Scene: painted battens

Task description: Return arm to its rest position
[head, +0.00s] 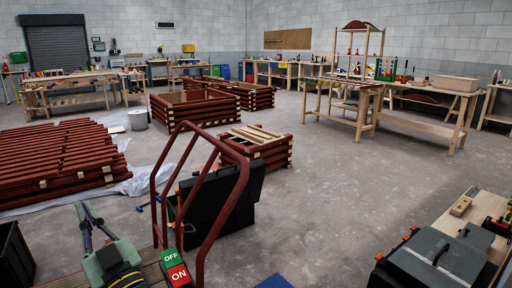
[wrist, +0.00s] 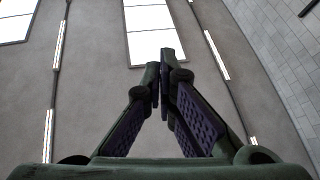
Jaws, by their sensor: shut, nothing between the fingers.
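My gripper (head: 88,212) shows at the lower left of the head view, dark green, with its two fingers pointing up. In the wrist view my gripper (wrist: 160,78) has its fingertips together and nothing between them. Behind the fingers there is only the grey ceiling (wrist: 95,60) with bright skylights (wrist: 152,30), so it points upward. It touches nothing that I can see.
A dark red tube rail (head: 222,215) and a green and red OFF/ON switch (head: 174,267) stand just right of my gripper. A stack of red battens (head: 60,160) lies beyond on the left. Grey floor (head: 330,190) is clear in the middle.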

